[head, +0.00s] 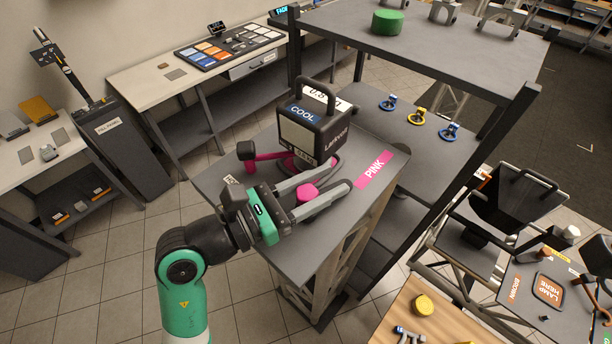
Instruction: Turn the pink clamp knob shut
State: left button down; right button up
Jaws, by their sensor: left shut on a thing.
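The pink clamp (268,157) is on the grey tabletop (225,178) of a truss stand, under and around the base of a dark lamp (322,140) marked COOL. The lamp hides part of the clamp. Its pink knob (306,192) sticks out at the near side. My left gripper (324,187), on a green and black arm from the lower left, is shut on the pink knob, one finger on each side of it. How far the knob is turned cannot be told. My right gripper is not in view.
A pink label (375,169) reading PINK lies right of the lamp. A tall dark shelf (440,50) stands behind, with blue and yellow clamps (418,116) on its lower level. A wooden table (430,322) with a yellow object is at the lower right. The tabletop's front right is clear.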

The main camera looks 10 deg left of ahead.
pick_arm(q)
jog(key=shift+r, duration=0.1)
dwell(0.3)
jog(key=shift+c, duration=2)
grip_release()
